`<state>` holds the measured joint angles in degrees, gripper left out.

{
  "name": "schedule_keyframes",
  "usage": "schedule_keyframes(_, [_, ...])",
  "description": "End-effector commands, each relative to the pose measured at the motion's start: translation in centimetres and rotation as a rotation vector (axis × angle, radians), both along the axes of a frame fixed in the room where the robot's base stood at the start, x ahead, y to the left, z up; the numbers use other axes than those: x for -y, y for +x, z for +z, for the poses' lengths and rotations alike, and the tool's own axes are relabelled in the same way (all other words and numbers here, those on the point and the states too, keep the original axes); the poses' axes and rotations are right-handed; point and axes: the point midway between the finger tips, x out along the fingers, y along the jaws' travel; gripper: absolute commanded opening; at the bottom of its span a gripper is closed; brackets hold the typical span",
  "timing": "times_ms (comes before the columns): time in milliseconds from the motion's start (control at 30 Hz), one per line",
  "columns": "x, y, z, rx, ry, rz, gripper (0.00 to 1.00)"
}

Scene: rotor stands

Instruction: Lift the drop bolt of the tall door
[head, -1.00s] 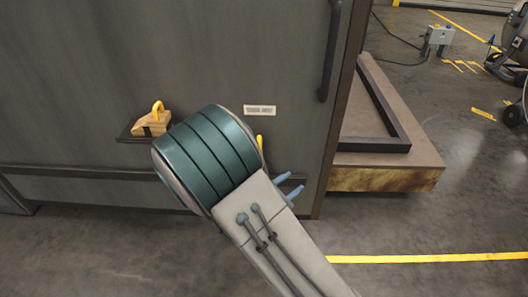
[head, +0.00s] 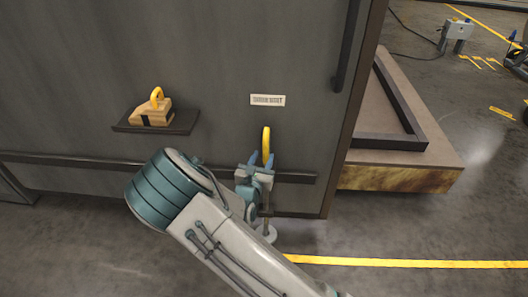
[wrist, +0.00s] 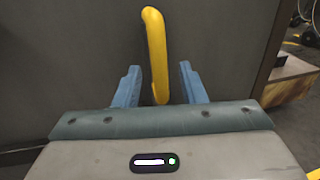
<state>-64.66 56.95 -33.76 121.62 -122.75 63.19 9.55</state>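The tall door (head: 210,60) is a dark grey panel filling the left and middle of the head view. The drop bolt shows as a yellow handle (head: 266,146) low on the door near its right edge, below a small white label. My gripper (head: 262,166) is at this handle. In the wrist view the yellow handle (wrist: 156,55) stands upright between the two blue fingers of my gripper (wrist: 159,85), with a gap on both sides. The fingers are open. The lower part of the bolt is mostly hidden by my gripper.
A small dark shelf (head: 185,123) on the door, left of my gripper, bears a wooden block with a yellow loop (head: 152,110). A dark vertical handle (head: 346,45) is higher on the right. A low platform (head: 400,178) stands right of the door. Floor at front right is clear.

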Motion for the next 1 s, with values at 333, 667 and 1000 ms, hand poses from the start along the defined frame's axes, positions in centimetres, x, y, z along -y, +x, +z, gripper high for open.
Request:
schedule_keyframes(333, [0.8, 4.2, -0.1, -0.001, 0.0, 0.002, 0.37])
schedule_keyframes(667, [0.9, 4.5, 0.0, -0.001, 0.0, 0.003, 0.37])
schedule_keyframes(1000, [0.9, 4.4, 0.2, -0.001, 0.0, 0.003, 0.0])
